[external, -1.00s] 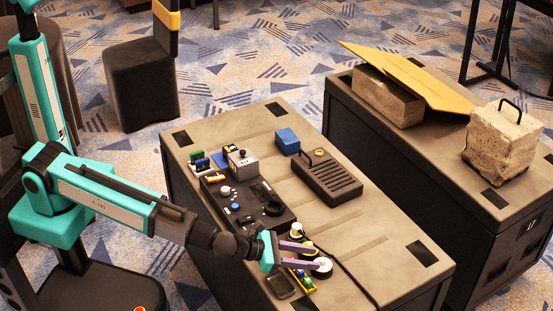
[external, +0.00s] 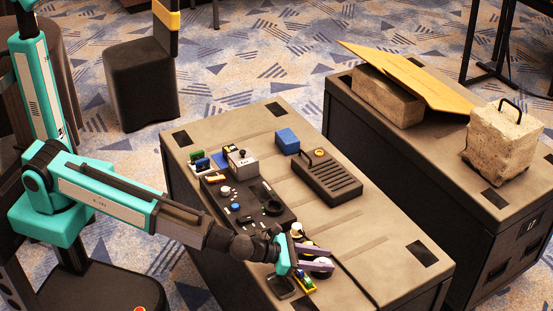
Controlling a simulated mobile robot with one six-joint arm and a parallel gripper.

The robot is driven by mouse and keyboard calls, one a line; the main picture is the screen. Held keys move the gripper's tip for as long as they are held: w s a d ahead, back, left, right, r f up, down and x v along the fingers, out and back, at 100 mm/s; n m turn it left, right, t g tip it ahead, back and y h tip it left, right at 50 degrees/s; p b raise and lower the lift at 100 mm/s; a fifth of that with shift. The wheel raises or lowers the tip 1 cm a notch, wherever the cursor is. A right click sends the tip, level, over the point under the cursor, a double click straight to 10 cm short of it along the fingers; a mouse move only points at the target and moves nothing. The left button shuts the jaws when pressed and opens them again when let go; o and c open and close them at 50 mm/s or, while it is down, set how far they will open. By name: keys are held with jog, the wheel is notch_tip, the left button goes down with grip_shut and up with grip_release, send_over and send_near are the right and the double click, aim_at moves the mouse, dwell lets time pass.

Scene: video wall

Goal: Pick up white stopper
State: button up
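My gripper (external: 329,257) has two purple fingers that stand apart, one above the other in the picture. It is over the front part of the near case top. A round black piece (external: 321,274) shows just below the fingers; its pale top, seen earlier, is now mostly hidden by them. A small white-topped piece (external: 297,229) with a yellowish part stands just behind the gripper. I cannot tell for sure which of these is the white stopper. No object clearly shows held between the fingers.
A green and yellow strip (external: 304,281) lies beside the gripper. A black control panel (external: 246,204), a grey box (external: 242,164), a blue block (external: 287,141) and a slotted black unit (external: 327,178) stand farther back. The right side of the case top (external: 385,245) is mostly clear.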

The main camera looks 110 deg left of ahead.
jog(key=shift+w, duration=0.1)
jog(key=shift+c, duration=0.3)
grip_shut()
